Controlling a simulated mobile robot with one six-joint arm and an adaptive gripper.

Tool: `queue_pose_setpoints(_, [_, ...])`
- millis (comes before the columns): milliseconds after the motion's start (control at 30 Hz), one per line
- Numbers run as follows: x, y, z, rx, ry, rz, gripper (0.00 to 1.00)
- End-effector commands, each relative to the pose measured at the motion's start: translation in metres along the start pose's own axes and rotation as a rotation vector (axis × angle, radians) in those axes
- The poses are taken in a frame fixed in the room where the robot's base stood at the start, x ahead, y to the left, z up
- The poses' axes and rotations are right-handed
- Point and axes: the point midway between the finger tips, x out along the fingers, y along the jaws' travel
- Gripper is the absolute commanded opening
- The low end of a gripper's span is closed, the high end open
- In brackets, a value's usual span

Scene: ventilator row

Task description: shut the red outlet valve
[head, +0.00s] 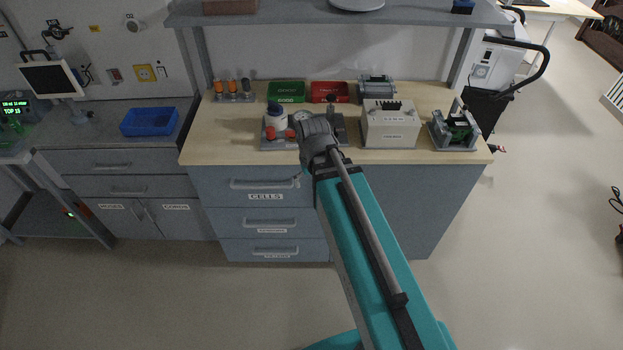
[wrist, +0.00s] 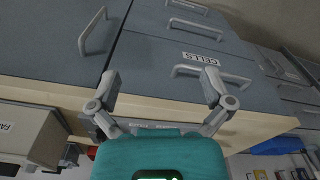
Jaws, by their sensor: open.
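Two small red parts, the left one (head: 269,132) and the right one (head: 291,133), sit low on a grey-based unit (head: 285,144) with a white, dark-topped canister (head: 275,117) on the bench. I cannot tell which is the outlet valve, nor its handle position. My arm covers the unit's right part. My gripper is hidden behind the arm in the head view. In the wrist view my gripper (wrist: 160,80) is open and empty, its fingers spread over the bench's front edge and drawers. A red bit (wrist: 91,153) shows beside its left finger base, partly hidden.
A beige box (head: 390,130) and a green-cored device (head: 455,132) stand to the right. A drawer handle labelled CELLS (wrist: 215,74) sticks out below the bench edge.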

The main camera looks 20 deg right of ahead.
Motion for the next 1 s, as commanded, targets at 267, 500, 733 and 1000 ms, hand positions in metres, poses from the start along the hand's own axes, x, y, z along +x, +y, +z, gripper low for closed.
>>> queue_pose_setpoints(267, [0.028,0.000,0.006,0.015,-0.003,0.000,1.00])
queue_pose_setpoints(500, [0.049,0.000,0.009,0.023,-0.006,0.000,1.00])
queue_pose_setpoints(733, [0.068,0.000,0.012,0.028,-0.008,0.000,1.00])
queue_pose_setpoints(1000, [0.091,-0.001,0.015,0.032,-0.012,0.000,1.00])
